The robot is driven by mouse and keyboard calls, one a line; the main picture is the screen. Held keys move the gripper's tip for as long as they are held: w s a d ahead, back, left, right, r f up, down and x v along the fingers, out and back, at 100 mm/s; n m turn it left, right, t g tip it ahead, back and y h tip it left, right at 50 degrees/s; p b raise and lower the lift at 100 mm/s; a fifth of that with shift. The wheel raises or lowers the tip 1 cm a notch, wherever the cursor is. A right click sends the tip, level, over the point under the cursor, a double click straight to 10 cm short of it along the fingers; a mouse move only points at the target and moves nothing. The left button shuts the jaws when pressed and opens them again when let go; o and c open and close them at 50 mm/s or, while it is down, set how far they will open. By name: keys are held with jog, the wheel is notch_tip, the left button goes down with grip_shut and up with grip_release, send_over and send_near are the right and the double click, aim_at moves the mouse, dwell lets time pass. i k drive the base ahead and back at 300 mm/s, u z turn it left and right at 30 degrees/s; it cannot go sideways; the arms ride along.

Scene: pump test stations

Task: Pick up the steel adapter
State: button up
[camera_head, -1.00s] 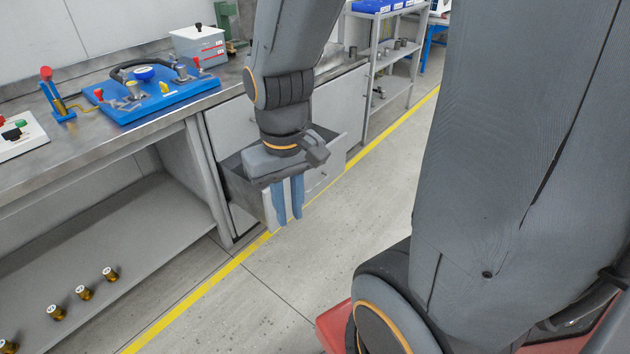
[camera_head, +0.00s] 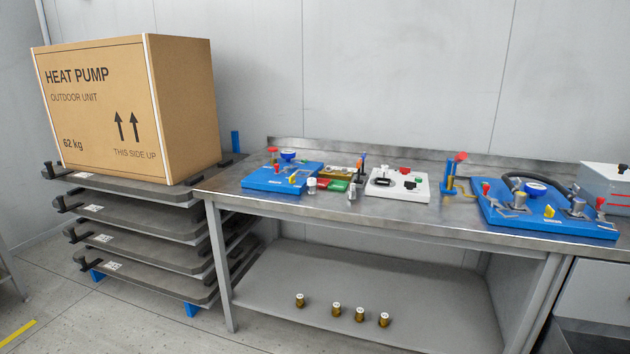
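My gripper is out of view. No piece can be picked out with certainty as the steel adapter. Two small silvery pieces stand near the front edge of the steel-topped workbench (camera_head: 430,222): a pale cylindrical piece (camera_head: 311,186) beside the left blue board, and a narrower upright metal piece (camera_head: 352,193) to its right. They are too small to tell their exact kind. Several brass fittings with white tops, one of them at the right end (camera_head: 384,320), stand in a row on the lower shelf (camera_head: 440,300).
A blue board (camera_head: 262,182), a white board (camera_head: 415,189), a larger blue pump board (camera_head: 570,228) and a grey box (camera_head: 606,182) occupy the bench. A heat pump carton (camera_head: 185,110) sits on stacked grey platforms (camera_head: 150,222) at left. Floor shows at lower left.

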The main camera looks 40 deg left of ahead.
aim_at(311, 187)
jog(key=u, duration=0.4)
jog(key=k, duration=0.5)
jog(key=u, duration=1.45)
jog(key=i, duration=1.85)
jog(key=z, duration=0.7)
